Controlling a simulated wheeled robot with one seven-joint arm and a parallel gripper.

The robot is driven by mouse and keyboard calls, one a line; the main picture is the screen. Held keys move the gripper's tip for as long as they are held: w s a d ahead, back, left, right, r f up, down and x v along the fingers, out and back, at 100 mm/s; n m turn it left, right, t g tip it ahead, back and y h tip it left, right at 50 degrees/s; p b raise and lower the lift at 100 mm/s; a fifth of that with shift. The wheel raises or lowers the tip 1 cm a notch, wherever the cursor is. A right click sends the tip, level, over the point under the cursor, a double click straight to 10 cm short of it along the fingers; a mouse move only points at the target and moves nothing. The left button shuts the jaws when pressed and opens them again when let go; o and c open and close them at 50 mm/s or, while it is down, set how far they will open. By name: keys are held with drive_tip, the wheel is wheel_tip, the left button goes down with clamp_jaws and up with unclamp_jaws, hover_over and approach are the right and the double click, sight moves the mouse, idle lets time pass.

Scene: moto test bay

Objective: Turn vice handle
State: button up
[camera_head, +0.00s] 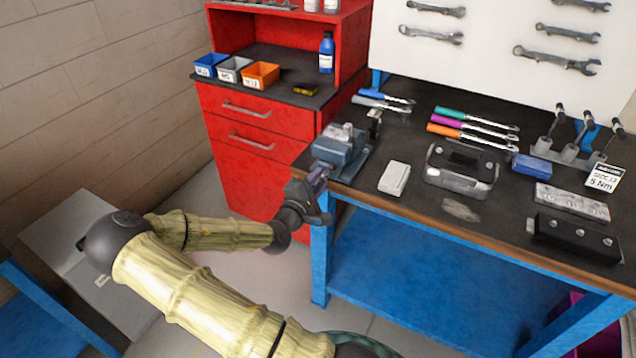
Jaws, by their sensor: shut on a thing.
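The blue-grey bench vice (340,148) stands at the left front corner of the dark workbench top. Its handle is at the front of the vice, mostly hidden by my gripper. My gripper (318,180) is at the vice's front, just off the bench edge, and is shut on the handle. My arm reaches it from the lower left. The angle of the handle cannot be made out.
The workbench (410,205) holds a white block (394,178), a grey toolbox (461,170), a blue box (531,165) and several coloured-handled tools. A red cabinet (255,165) stands close behind my gripper. Spanners hang on a white board (490,55). Floor (290,290) shows below my gripper.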

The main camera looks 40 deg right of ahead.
drive_tip(key=m, duration=0.3)
drive_tip(key=m+b, duration=0.1)
drive_tip(key=shift+s+f+m, duration=0.1)
drive_tip(key=shift+f+m, duration=0.15)
drive_tip(key=shift+m, duration=0.05)
drive_tip(key=m+b, duration=0.1)
drive_tip(key=m, duration=0.2)
drive_tip(key=shift+a+f+m, duration=0.1)
drive_tip(key=shift+m, duration=0.2)
drive_tip(key=m+b, duration=0.2)
drive_tip(key=m, duration=0.2)
drive_tip(key=shift+m, duration=0.3)
drive_tip(key=m+b, duration=0.2)
drive_tip(key=m, duration=0.1)
drive_tip(key=shift+f+m, duration=0.1)
drive_tip(key=shift+m, duration=0.2)
drive_tip(key=m+b, duration=0.4)
drive_tip(key=m, duration=0.1)
drive_tip(key=m+b, duration=0.4)
drive_tip(key=m, duration=0.1)
drive_tip(key=shift+f, duration=0.1)
drive_tip(key=m+b, duration=0.3)
drive_tip(key=b, duration=0.1)
drive_tip(key=shift+m, duration=0.3)
drive_tip(key=shift+o, duration=0.4)
drive_tip(key=shift+r+m+b, duration=0.2)
drive_tip(key=shift+m+b, duration=1)
drive_tip(key=shift+b, duration=0.05)
drive_tip(key=shift+r, duration=0.15)
